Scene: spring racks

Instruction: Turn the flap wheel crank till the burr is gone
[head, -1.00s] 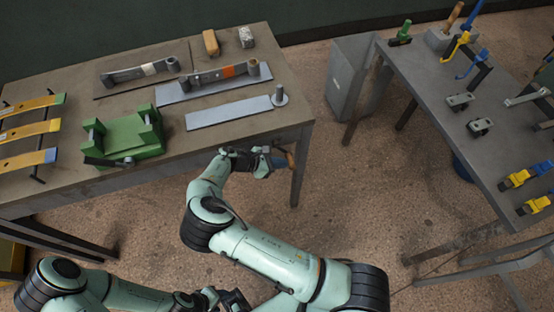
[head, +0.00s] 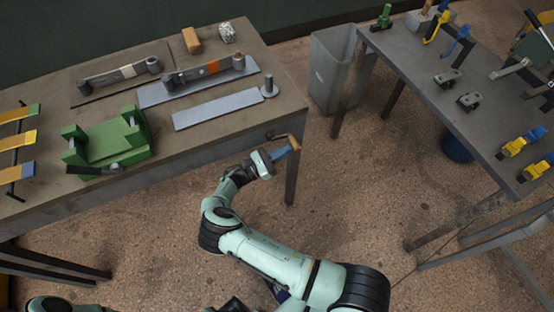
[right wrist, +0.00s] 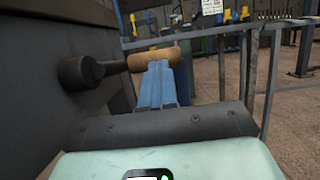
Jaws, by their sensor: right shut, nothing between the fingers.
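The crank is at the near right corner of the left workbench (head: 215,140). Its wooden handle (head: 294,142) sticks out past the bench edge. In the right wrist view the handle (right wrist: 150,59) lies sideways beside a black hub (right wrist: 80,72). My right gripper (head: 289,151) is shut and empty, its blue fingertips right at the handle; in the right wrist view they (right wrist: 158,68) meet its near side, but contact is not certain. My left gripper is mostly cut off or covered at the bottom of the head view. I cannot make out the flap wheel or burr.
On the left bench are a green fixture (head: 108,143), leaf springs, a flat grey plate (head: 217,109) and a wooden block (head: 191,40). A grey bin (head: 333,70) stands between the benches. A second bench (head: 425,70) holds tools at right.

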